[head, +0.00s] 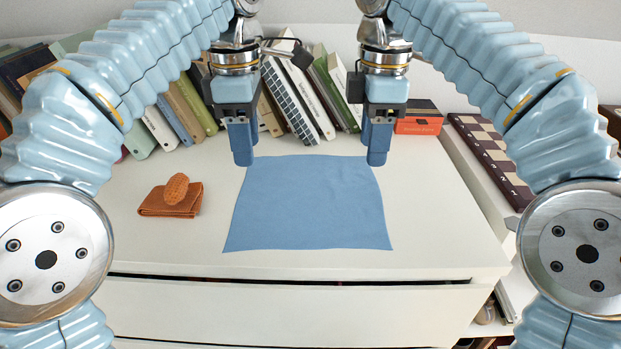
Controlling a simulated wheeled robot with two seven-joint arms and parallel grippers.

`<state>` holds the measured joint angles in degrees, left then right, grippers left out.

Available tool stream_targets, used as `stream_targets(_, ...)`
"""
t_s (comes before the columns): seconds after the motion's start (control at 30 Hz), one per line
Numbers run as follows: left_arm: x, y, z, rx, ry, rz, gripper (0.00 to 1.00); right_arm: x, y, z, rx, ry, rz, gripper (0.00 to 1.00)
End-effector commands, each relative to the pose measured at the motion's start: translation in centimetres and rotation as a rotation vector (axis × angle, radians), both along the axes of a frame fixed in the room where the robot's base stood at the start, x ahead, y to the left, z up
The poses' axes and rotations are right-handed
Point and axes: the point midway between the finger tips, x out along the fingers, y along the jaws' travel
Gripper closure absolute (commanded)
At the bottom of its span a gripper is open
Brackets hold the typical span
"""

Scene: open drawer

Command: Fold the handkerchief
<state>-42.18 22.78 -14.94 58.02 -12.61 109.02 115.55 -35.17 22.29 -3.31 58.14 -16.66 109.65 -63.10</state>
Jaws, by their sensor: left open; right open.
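The blue handkerchief (308,205) lies spread out flat on the white dresser top, its far edge narrower in the picture than its near edge. My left gripper (243,158) points down at the handkerchief's far left corner. My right gripper (377,158) points down at its far right corner. Both are open, though the gap between the fingers does not show from this side. The fingertips hide the two far corners, and I cannot tell whether they touch the cloth.
Books (285,100) line the back, with an orange box (419,125) at the back right. Below the near edge, a drawer (290,312) is slightly open. The top right of the cloth is clear.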

Motion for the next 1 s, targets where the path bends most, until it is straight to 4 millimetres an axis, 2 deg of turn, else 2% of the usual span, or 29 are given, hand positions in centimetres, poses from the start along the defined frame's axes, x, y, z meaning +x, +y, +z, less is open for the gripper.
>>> stream_targets(0.17,-0.1,0.0,-1.9,0.002,0.003,0.000,0.51,-0.1,-0.1,-1.9,-0.002,0.003,0.001,0.51)
stream_targets(0.3,-0.1,0.0,-4.4,0.002,0.004,-0.001,0.51,-0.1,-0.1,-4.4,-0.003,0.004,0.001,0.51)
stream_targets(0.5,0.0,0.0,-7.0,0.001,0.002,0.000,0.51,-0.1,0.0,-7.0,-0.001,0.003,0.001,0.51)
stream_targets(1.0,0.0,0.0,-8.2,0.000,0.000,-0.001,0.51,0.0,0.0,-8.2,0.000,0.001,0.000,0.51)
